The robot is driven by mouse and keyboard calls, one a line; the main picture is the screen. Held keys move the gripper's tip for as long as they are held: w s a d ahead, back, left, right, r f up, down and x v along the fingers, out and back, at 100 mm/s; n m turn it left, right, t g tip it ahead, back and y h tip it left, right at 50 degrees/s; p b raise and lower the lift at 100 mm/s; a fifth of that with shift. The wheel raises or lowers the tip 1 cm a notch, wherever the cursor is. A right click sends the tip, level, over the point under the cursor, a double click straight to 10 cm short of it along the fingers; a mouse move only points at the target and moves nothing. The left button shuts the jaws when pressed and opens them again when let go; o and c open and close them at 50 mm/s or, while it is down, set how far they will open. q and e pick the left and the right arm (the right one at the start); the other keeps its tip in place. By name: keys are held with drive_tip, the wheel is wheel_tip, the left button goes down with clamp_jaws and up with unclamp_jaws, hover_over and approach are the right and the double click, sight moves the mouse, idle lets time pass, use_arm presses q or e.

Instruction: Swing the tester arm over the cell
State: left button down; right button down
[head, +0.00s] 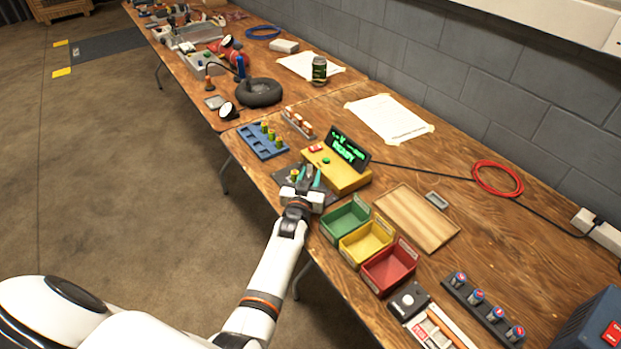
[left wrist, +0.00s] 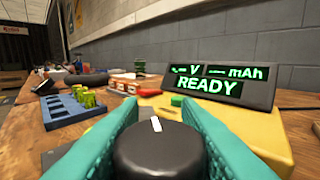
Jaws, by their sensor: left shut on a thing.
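The yellow tester (head: 337,169) has a tilted dark display (head: 347,149) reading READY in green; the display also shows in the left wrist view (left wrist: 220,84). A green button and a red part sit on the tester's top. My left gripper (head: 308,178) is at the tester's left front, above a dark plate (head: 287,178). Its teal fingers are shut on a black knob (left wrist: 158,153) with a white mark. I cannot tell how the knob joins the tester arm. A small yellow-green thing, possibly a cell, shows beside the gripper (head: 294,174). My right gripper is not in view.
A blue tray (head: 252,146) holding several yellow-green cells (head: 270,133) stands left of the tester. Green (head: 345,222), yellow (head: 367,242) and red (head: 389,267) bins stand nearer. A wooden board (head: 417,218) lies to their right. A black cable runs from the tester across the table.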

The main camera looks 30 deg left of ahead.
use_arm(q)
drive_tip(key=c, duration=1.1)
unclamp_jaws()
drive_tip(key=shift+o, duration=0.2)
drive_tip(key=shift+r, duration=0.15)
drive_tip(key=shift+r, duration=0.35)
wheel_tip(320, 180, up, 9)
drive_tip(key=shift+p, duration=0.35)
